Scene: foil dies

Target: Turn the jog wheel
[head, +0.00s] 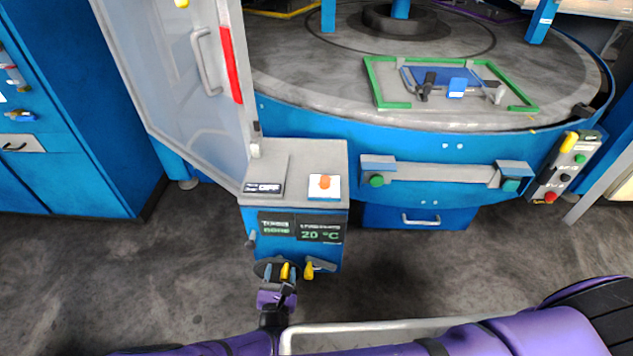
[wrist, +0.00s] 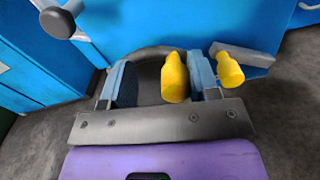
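The jog wheel seems to be the dark round disc (head: 261,267) low on the front of the control box, with an upright yellow handle (head: 285,271). In the wrist view the dark disc (wrist: 148,84) lies behind my fingers, partly hidden, and the yellow handle (wrist: 175,78) stands between them. My gripper (head: 280,272) is at the wheel. In the wrist view my gripper (wrist: 160,82) is open, its two blue fingers wide apart. The handle is close to the right finger, with a gap to the left one. I cannot tell whether the right finger touches it.
A lever with a yellow grip (wrist: 228,68) is just right of my right finger. A grey knob (wrist: 57,23) juts out at upper left. The control box (head: 292,205) stands before a large round table (head: 310,82). A door (head: 185,75) hangs at left.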

